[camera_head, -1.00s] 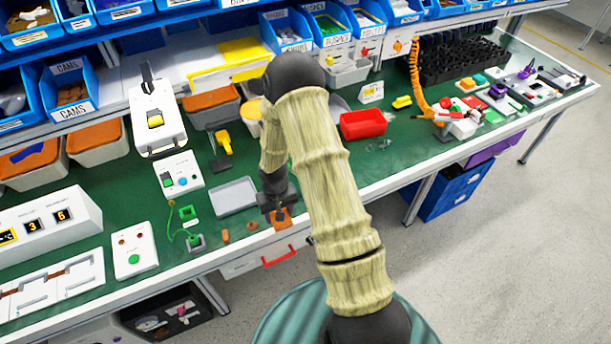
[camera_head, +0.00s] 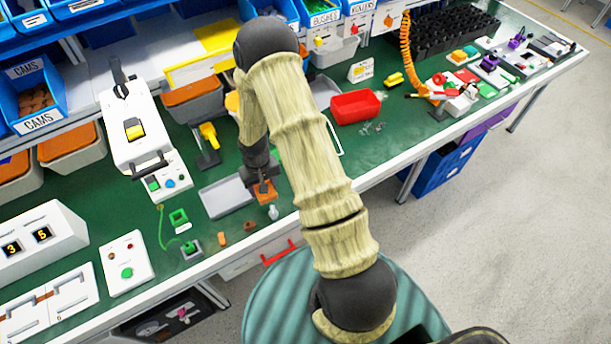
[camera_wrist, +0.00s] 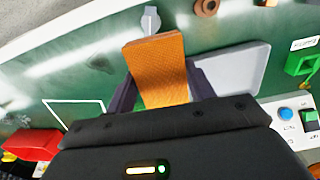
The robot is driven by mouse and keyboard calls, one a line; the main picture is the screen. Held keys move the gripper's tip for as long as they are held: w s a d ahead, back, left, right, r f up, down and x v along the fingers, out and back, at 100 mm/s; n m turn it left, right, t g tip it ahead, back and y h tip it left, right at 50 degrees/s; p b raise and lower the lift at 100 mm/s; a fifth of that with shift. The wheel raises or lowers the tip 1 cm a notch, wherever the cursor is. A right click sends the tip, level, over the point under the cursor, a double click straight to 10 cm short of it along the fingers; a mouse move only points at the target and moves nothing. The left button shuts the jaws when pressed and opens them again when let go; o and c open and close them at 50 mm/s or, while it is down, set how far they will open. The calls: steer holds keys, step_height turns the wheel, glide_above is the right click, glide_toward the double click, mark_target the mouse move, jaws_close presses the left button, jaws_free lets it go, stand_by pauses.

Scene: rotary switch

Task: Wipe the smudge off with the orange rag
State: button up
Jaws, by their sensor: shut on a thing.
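My gripper (camera_head: 262,182) is shut on the orange rag (camera_head: 265,193), just right of the grey tray (camera_head: 226,198), over the green bench top. In the wrist view the rag (camera_wrist: 158,70) is a flat textured orange slab between the two dark fingers of my gripper (camera_wrist: 160,92). Whether the rag touches the bench I cannot tell. I cannot pick out the smudge for certain; pale glare lies on the green surface in the wrist view, and the rag and gripper hide part of it.
A small grey knob-like piece (camera_head: 273,212) stands just in front of the rag. A red bin (camera_head: 355,106) and a white outline (camera_head: 335,138) are to the right. A white device (camera_head: 136,131) stands behind left.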

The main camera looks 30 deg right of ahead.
steer(key=s+d+m+p, duration=0.2)
steer(key=d+m, duration=0.1)
steer(key=d, duration=0.3)
steer(key=s+d+m+p, duration=0.1)
steer(key=d+m+p, duration=0.1)
steer(key=d, duration=0.5)
steer(key=shift+s+m+p, duration=0.35)
steer(key=shift+m+p, duration=0.05)
steer(key=shift+m, duration=0.4)
steer(key=shift+f, duration=0.1)
